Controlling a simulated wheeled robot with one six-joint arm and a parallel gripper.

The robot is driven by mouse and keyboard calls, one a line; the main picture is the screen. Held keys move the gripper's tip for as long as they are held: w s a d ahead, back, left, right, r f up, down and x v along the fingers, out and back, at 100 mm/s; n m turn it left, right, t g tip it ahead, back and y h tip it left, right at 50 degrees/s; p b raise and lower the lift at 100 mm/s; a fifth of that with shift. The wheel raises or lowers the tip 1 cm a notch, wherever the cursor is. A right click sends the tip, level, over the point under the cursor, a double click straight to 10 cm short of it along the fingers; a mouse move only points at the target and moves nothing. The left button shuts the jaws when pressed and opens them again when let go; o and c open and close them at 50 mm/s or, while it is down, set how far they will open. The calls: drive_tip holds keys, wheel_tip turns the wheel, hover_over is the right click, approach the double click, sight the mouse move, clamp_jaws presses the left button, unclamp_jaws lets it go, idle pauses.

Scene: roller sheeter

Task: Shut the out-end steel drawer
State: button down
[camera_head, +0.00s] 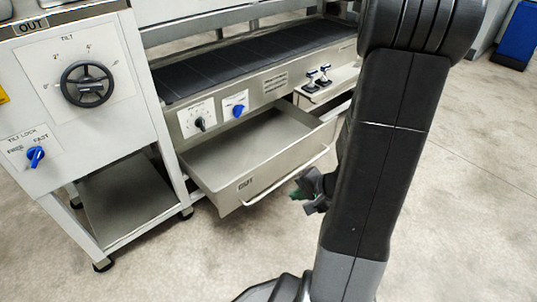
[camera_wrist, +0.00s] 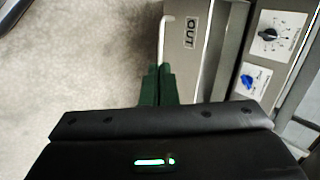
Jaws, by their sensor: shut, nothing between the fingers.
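The out-end steel drawer (camera_head: 250,160) is pulled well out under the machine's bed in the head view, showing its empty inside. Its front panel bears the label OUT and a long bar handle (camera_head: 285,176). The wrist view shows the drawer front (camera_wrist: 187,60) with the same label and the pale handle (camera_wrist: 166,32). My gripper (camera_head: 303,192) is in front of the handle's right part, partly hidden by my arm. In the wrist view the green fingers (camera_wrist: 158,84) are together with their tips close to the handle. I cannot tell whether they touch it.
A panel with a handwheel (camera_head: 87,83) and blue tilt-lock knob (camera_head: 36,156) stands at left, above a low shelf (camera_head: 125,200). Two knobs sit above the drawer. Another open drawer (camera_head: 330,85) with small levers is at right. The floor in front is clear.

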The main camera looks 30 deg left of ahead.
drive_tip(key=w+a+f+m+t+p, duration=0.1)
drive_tip(key=w+a+m+t+p, duration=0.1)
drive_tip(key=w+a, duration=0.45)
drive_tip(key=b, duration=0.3)
approach(255, 171)
drive_tip(key=d+f+x, duration=0.1)
drive_tip(key=x, duration=0.4)
drive_tip(key=shift+w+a+r+y+p, duration=0.15)
drive_tip(key=shift+a+y+p, duration=0.15)
drive_tip(key=shift+a, duration=0.45)
